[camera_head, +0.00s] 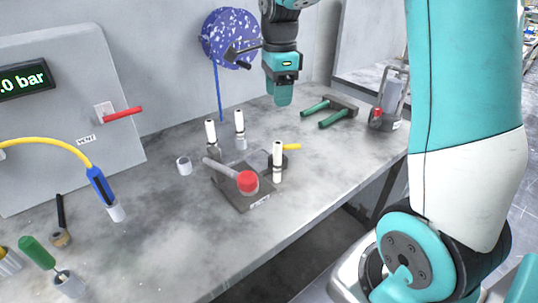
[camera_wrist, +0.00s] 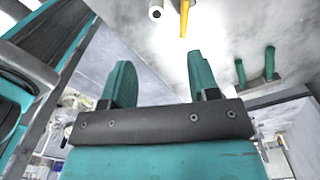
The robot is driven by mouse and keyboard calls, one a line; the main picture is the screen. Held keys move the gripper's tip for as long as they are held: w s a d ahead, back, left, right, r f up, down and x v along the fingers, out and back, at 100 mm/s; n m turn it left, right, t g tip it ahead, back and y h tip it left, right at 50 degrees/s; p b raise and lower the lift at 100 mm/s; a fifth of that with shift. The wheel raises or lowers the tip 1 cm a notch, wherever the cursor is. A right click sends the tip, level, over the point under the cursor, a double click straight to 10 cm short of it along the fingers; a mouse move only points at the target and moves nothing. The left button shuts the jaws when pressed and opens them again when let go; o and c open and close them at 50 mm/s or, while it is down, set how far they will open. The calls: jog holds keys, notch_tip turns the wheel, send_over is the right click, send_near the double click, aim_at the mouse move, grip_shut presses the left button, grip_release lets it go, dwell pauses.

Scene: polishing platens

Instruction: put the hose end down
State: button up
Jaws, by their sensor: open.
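The hose end (camera_head: 101,187) is a blue fitting on a curved yellow hose (camera_head: 55,143), at the left in the head view. It leans at a tilt with its lower tip at a small pale cup (camera_head: 116,212) on the bench. My gripper (camera_head: 283,98) is far to its right, raised over the back of the bench. In the wrist view my gripper (camera_wrist: 160,62) has its two teal fingers apart with nothing between them. The hose end does not show in the wrist view.
The grey bench (camera_head: 165,250) is clear at front centre. A green-handled tool (camera_head: 325,112) lies at right. A panel (camera_head: 60,85) with a red vent lever (camera_head: 123,114) stands behind the hose.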

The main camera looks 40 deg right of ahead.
jog(key=p, duration=0.1)
send_near(278, 153)
jog(key=f, duration=0.1)
jog(key=w+f, duration=0.1)
jog(key=f, duration=0.3)
jog(key=shift+w+d+f, duration=0.25)
jog(key=shift+w+d, duration=0.05)
jog(key=shift+d, duration=0.05)
jog(key=shift+s+f+p, duration=0.15)
jog(key=shift+f+p, duration=0.3)
jog(key=shift+f, duration=0.95)
jog(key=shift+s+f+p, duration=0.15)
jog(key=shift+f+p, duration=0.3)
jog(key=shift+f, duration=0.9)
grip_shut()
